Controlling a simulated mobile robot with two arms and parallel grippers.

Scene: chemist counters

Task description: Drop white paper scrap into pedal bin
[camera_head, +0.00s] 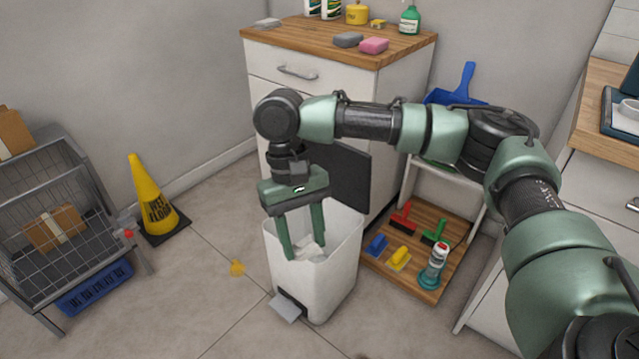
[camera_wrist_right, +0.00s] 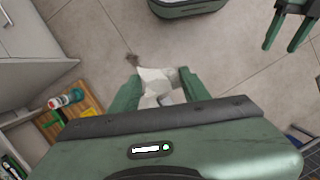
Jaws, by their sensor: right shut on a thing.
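My right gripper (camera_head: 302,250) hangs downward, its two green fingers shut on a crumpled white paper scrap (camera_head: 307,251). In the right wrist view the scrap (camera_wrist_right: 154,82) sits between the fingertips of the right gripper (camera_wrist_right: 160,84). The white pedal bin (camera_head: 310,291) stands on the floor, its dark lid (camera_head: 345,178) raised. In the head view the fingertips and scrap overlap the bin's opening; their exact height against the rim is hard to tell. My left gripper (camera_wrist_right: 285,33) shows at the upper right of the wrist view, fingers apart and empty.
A yellow cone (camera_head: 152,196) and a wire basket rack (camera_head: 62,235) stand at the left. A white cabinet (camera_head: 300,77) is behind the bin. A low wooden shelf (camera_head: 418,281) with brushes and a bottle (camera_head: 434,266) stands right of it. Floor left of the bin is mostly clear.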

